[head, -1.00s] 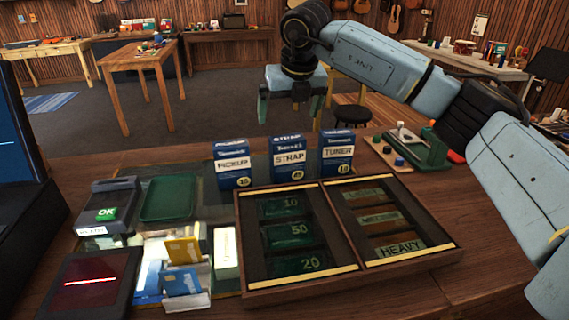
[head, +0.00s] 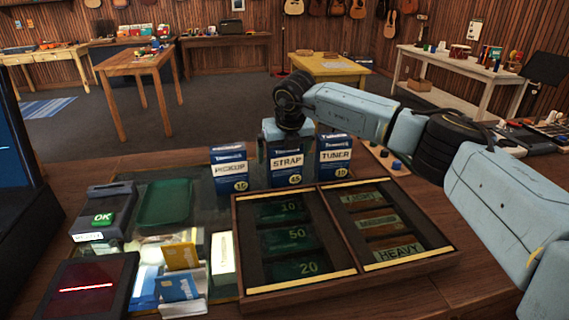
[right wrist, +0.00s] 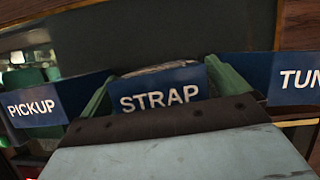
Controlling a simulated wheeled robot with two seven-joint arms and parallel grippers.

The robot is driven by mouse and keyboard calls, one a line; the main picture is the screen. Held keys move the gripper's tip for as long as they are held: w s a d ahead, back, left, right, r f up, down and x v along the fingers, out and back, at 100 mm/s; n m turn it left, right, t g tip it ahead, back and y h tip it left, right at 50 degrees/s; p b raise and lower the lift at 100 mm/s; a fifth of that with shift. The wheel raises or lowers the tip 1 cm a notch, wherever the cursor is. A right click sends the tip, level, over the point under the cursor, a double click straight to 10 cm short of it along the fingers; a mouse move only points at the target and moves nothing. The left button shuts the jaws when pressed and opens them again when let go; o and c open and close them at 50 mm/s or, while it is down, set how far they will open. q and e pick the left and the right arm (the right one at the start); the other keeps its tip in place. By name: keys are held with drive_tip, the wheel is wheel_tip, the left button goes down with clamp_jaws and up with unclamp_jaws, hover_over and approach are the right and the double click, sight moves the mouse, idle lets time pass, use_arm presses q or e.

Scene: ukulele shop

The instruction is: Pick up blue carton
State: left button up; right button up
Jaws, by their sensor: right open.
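Three blue and white cartons stand in a row at the back of the counter: PICKUP (head: 230,171), STRAP (head: 286,172) and TUNER (head: 335,158). My right gripper (head: 288,146) is open over the top of the STRAP carton, with one finger at each side of it. In the right wrist view the STRAP carton (right wrist: 160,90) lies between the green fingers, PICKUP (right wrist: 38,105) to the left and TUNER (right wrist: 295,78) to the right. Whether the fingers touch the carton cannot be told. My left gripper is out of view.
A wooden compartment tray (head: 345,281) lies in front of the cartons. A green dish (head: 166,203), a card terminal (head: 103,212) and a holder with yellow and blue cards (head: 180,285) are on the left. Neighbouring cartons leave narrow gaps beside STRAP.

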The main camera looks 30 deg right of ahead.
drive_tip(key=c, duration=1.1)
